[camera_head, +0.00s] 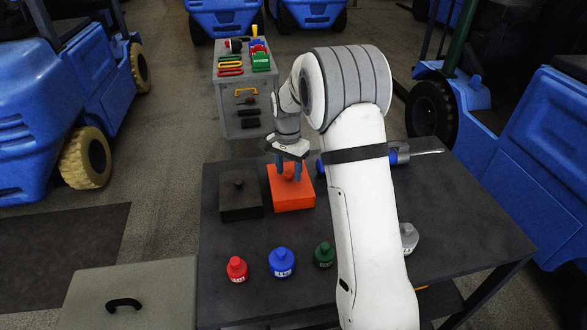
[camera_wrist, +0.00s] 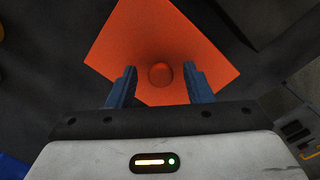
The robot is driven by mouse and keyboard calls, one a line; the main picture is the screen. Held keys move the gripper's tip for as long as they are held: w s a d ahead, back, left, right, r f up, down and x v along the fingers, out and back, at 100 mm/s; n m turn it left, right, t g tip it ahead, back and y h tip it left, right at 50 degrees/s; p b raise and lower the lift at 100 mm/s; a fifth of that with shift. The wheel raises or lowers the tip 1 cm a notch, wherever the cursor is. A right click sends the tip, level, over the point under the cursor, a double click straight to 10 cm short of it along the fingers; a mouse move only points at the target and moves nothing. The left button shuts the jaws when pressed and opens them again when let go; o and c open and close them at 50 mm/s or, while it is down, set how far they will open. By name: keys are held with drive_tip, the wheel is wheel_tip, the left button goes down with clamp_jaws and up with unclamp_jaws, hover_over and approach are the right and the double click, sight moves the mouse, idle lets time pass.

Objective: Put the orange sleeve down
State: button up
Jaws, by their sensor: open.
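The orange sleeve (camera_head: 291,193) is a square block with a round knob on top. It rests on the dark table (camera_head: 459,193), right of a black block of similar shape. My gripper (camera_head: 289,180) is directly over the orange sleeve, pointing down. In the wrist view, the orange sleeve (camera_wrist: 160,52) lies below my two blue fingers (camera_wrist: 160,84). The fingers stand apart on either side of the round knob (camera_wrist: 160,73), with a gap on each side. The sleeve's underside is hidden.
The black block (camera_head: 240,197) stands close at the left. Red (camera_head: 237,269), blue (camera_head: 281,262) and green (camera_head: 324,254) knobbed weights stand along the front, with a grey one (camera_head: 409,237) beyond my arm. A blue-and-grey tool (camera_head: 400,154) lies at the back right.

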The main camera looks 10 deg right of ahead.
wheel_tip(320, 180, up, 11)
drive_tip(key=s+r+n, duration=0.2)
drive_tip(key=s+r, duration=0.3)
drive_tip(key=s, duration=0.1)
drive_tip(key=s+d+f+n+t, duration=0.1)
drive_tip(key=s+n, duration=0.2)
drive_tip(key=s, duration=0.9)
drive_tip(key=s+d+f+n+t, duration=0.2)
drive_tip(key=s+n, duration=0.2)
drive_tip(key=s, duration=0.9)
drive_tip(key=shift+s+t+b, duration=0.3)
drive_tip(key=shift+c, duration=1.1)
drive_tip(key=shift+a, duration=0.25)
